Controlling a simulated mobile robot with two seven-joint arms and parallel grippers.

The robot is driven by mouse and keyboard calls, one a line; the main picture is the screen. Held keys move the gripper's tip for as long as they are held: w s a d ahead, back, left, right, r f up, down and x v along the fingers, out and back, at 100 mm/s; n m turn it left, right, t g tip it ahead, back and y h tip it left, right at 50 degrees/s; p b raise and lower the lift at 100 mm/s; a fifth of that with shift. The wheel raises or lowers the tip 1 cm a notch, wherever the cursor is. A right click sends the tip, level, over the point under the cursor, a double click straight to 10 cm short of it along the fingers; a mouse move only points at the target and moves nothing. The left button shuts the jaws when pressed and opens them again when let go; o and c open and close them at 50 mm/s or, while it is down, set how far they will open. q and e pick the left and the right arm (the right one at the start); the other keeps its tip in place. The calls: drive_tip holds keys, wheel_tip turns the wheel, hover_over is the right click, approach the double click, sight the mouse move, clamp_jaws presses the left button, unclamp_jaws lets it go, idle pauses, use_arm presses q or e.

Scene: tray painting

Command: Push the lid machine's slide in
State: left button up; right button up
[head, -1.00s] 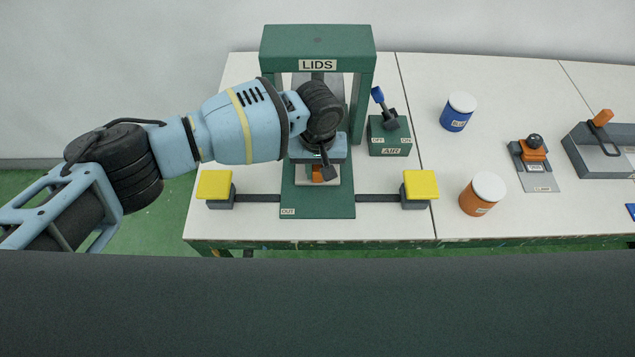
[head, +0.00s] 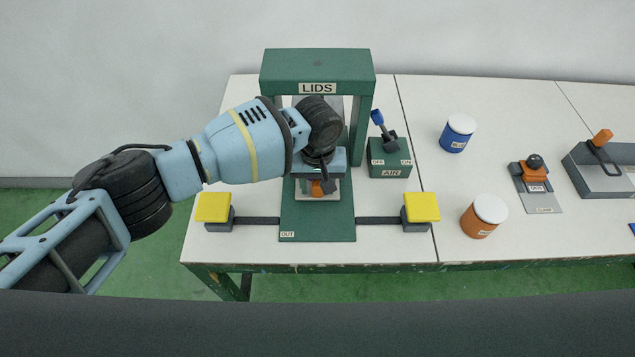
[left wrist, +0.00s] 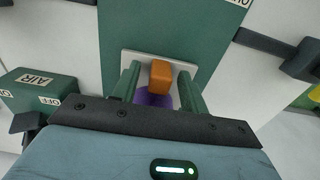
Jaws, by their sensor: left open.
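The green lid machine (head: 318,66), labelled LIDS, stands at the back of the table. Its green bed reaches forward to an OUT label. The slide's pale plate (head: 331,193) lies on the bed below the arch, with an orange handle (head: 317,188). My left gripper (head: 322,184) points down at the slide, partly hiding it. In the left wrist view the orange handle (left wrist: 161,73) shows between the two green fingers (left wrist: 160,86), which are spread apart; contact cannot be told. A purple piece (left wrist: 152,98) shows beside the handle, partly hidden. My right gripper is not in view.
Yellow pads (head: 213,207) and (head: 421,207) flank the bed on dark bars. The AIR box (head: 390,171) with a blue-tipped lever stands right of the machine. A blue jar (head: 453,142), an orange jar (head: 477,228) and a clamp (head: 541,203) stand farther right.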

use_arm(q)
drive_tip(key=shift+r+p, duration=0.55)
drive_tip(key=shift+r, duration=3.4)
